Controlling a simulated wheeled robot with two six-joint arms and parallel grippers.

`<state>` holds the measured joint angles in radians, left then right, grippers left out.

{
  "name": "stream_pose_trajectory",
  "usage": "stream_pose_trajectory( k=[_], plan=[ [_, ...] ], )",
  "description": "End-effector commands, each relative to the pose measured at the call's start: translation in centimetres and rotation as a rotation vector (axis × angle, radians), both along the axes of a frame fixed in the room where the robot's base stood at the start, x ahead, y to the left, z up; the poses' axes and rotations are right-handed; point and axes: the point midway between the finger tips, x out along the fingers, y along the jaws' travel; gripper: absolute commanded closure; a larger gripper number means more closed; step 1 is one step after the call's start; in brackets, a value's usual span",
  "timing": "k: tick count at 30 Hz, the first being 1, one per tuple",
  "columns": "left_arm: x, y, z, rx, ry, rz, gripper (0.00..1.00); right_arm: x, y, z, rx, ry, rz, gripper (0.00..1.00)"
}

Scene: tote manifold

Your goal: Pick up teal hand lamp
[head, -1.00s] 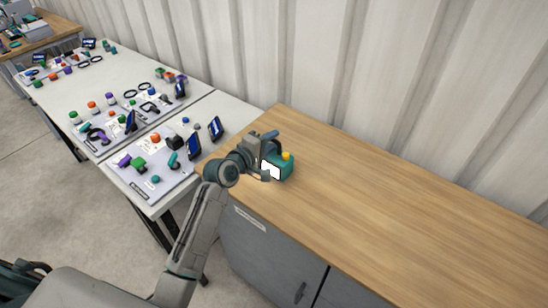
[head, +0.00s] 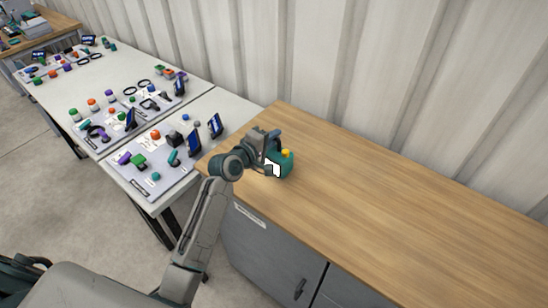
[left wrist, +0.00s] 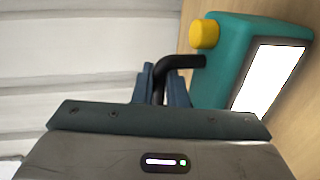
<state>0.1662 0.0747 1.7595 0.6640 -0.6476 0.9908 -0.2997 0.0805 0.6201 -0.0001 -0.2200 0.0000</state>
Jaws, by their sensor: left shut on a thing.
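The teal hand lamp (head: 286,168) stands on the left end of the wooden cabinet top. It has a yellow knob, a white lit panel and a black handle. In the left wrist view the lamp (left wrist: 226,68) fills the upper right, with its yellow knob on top. My left gripper (left wrist: 161,88) is shut on the lamp's black bent handle, which passes between its two fingers. In the head view my left gripper (head: 271,151) covers part of the lamp. I cannot tell whether the lamp touches the wood. My right gripper is not in view.
The wooden cabinet top (head: 400,205) is clear to the right of the lamp. A corrugated wall (head: 400,80) rises behind it. To the left, white tables (head: 70,85) carry boards with several small coloured parts and dark screens.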

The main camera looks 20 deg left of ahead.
Motion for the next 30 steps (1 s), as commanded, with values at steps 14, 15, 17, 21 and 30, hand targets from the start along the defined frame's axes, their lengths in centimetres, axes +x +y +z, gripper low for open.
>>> stream_pose_trajectory(
  k=[14, 15, 17, 21, 30],
  plan=[
    [-0.01, 0.01, -0.03, 0.0, 0.001, 0.0, 1.0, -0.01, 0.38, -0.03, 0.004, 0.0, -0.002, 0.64],
    [-0.01, 0.01, -0.03, 0.0, 0.001, 0.0, 1.0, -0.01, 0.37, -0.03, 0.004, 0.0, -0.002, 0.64],
    [-0.01, 0.01, -0.03, 0.0, 0.001, 0.0, 1.0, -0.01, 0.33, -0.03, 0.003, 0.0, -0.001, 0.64],
    [-0.01, 0.01, -0.03, 0.0, 0.001, 0.0, 1.0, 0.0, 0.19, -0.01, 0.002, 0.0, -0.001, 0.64],
    [0.0, 0.0, 0.08, -0.001, -0.002, 0.0, 1.0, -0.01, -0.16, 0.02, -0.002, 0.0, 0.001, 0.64]
  ],
)
